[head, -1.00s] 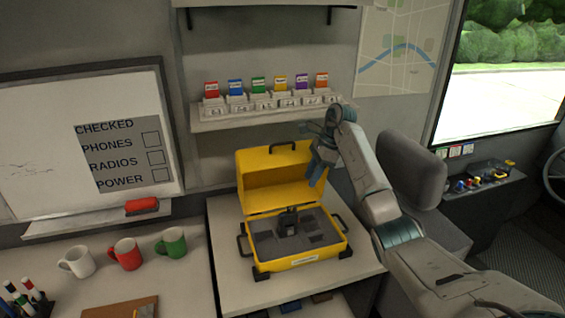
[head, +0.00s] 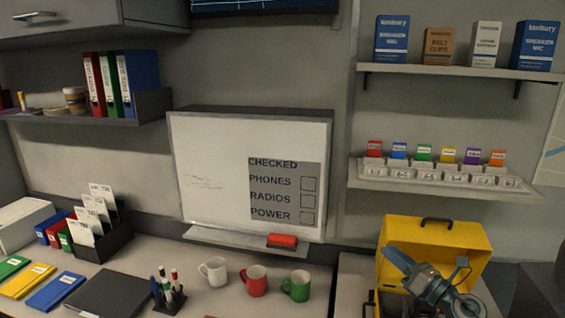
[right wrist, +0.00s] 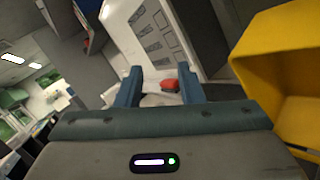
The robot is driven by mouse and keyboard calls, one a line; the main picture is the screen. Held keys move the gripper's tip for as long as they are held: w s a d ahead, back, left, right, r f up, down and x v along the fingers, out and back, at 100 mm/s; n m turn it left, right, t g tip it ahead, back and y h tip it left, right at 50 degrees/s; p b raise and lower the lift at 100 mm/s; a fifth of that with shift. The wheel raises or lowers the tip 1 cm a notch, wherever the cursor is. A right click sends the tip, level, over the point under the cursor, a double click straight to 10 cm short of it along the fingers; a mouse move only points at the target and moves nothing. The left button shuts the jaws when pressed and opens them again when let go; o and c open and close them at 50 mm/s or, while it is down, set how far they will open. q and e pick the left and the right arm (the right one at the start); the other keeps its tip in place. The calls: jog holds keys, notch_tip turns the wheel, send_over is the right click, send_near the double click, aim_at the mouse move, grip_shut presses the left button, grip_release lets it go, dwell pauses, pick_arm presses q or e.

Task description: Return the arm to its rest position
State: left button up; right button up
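My right gripper (head: 402,264) is at the lower right of the head view, in front of the open yellow case (head: 470,236), with its fingers towards the left. It hides part of the case. In the right wrist view the gripper (right wrist: 160,84) has its two blue fingers spread apart with nothing between them. The yellow case (right wrist: 285,55) also fills the right side of that view. The inside of the case is mostly hidden in the head view. My left gripper is not in view.
White (head: 214,270), red (head: 254,281) and green (head: 296,286) mugs stand on the counter left of the case. A whiteboard (head: 225,160) with a red eraser (head: 282,240) is behind them. Shelves (head: 440,184) hang above the case.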

jog(key=s+d+f+m+g+h, duration=0.1)
jog(key=s+d+f+m+h, duration=0.25)
jog(key=s+m+h, duration=0.45)
jog(key=s+d+f+m+h, duration=0.2)
jog(key=s+f+m+h, duration=0.25)
jog(key=m, duration=0.75)
jog(key=s+d+f+m+g+h, duration=0.1)
jog(key=s+d+f+m+h, duration=0.1)
jog(key=s+f+m+h, duration=0.6)
jog(key=s+a+f+m+g+y, duration=0.3)
jog(key=s+g, duration=0.1)
jog(key=s, duration=0.3)
jog(key=s+a+f+m+g+y, duration=0.2)
jog(key=s+a+m+g, duration=0.1)
jog(key=s, duration=0.4)
jog(key=s+a+f+m+g+y, duration=0.3)
jog(key=s+g, duration=0.1)
jog(key=s, duration=0.3)
jog(key=d+f+g+b, duration=0.2)
jog(key=d+f+b, duration=0.1)
jog(key=f, duration=3.1)
jog(key=s+d+f+b, duration=0.1)
jog(key=s+f+b, duration=0.1)
jog(key=s+f, duration=1.7)
jog(key=shift+d+f+m+g+b, duration=0.3)
jog(key=shift+f, duration=0.6)
